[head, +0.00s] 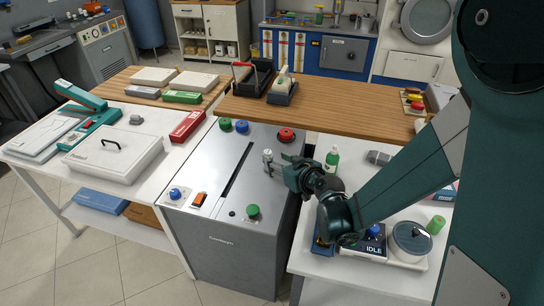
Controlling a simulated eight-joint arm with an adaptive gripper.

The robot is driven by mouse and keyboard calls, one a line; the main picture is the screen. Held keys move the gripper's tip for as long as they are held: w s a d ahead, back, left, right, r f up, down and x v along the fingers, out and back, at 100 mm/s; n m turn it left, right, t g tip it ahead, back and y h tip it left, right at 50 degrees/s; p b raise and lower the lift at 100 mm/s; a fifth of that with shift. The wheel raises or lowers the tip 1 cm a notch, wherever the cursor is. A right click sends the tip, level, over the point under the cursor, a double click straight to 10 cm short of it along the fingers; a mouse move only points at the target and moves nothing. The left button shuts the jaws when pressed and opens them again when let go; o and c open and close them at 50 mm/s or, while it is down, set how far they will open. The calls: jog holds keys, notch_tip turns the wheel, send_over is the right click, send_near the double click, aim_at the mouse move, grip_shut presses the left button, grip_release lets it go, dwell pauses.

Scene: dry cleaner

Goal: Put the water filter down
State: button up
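My gripper (273,166) reaches in from the right over the steel top of the grey cabinet machine (220,225), to the right of its dark slot. A small silver-grey piece (267,155), which looks like the water filter, shows at the fingertips. The fingers appear closed on it, though they hide part of it. It looks upright and near the steel top; I cannot tell whether it touches. No other thing in view is clearly a water filter.
The steel top has blue, green and red knobs (286,135) and an orange switch (198,200). A green bottle (332,159) and a grey cylinder (378,158) are on the right table. A wooden counter (330,105) lies behind; the left table (40,165) holds white cases.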

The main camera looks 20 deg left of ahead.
jog(key=shift+p+v, duration=0.3)
jog(key=shift+v, duration=1.75)
jog(key=s+d+r+m+h, duration=0.2)
jog(key=s+d+r, duration=0.25)
jog(key=d, duration=0.45)
jog(key=s+d+r+m+h, duration=0.25)
jog(key=d+r, duration=0.25)
jog(key=d, duration=0.4)
jog(key=s+d+r+m+g+h, duration=0.2)
jog(key=s+d+r+m+h, duration=0.1)
jog(key=s+d, duration=1.6)
jog(key=shift+d+m+g+h, duration=0.3)
jog(key=shift+d+m+h, duration=0.2)
jog(key=shift+m+h, duration=0.4)
jog(key=shift+o, duration=0.5)
jog(key=shift+d+r+h, duration=0.1)
jog(key=shift+h, duration=0.15)
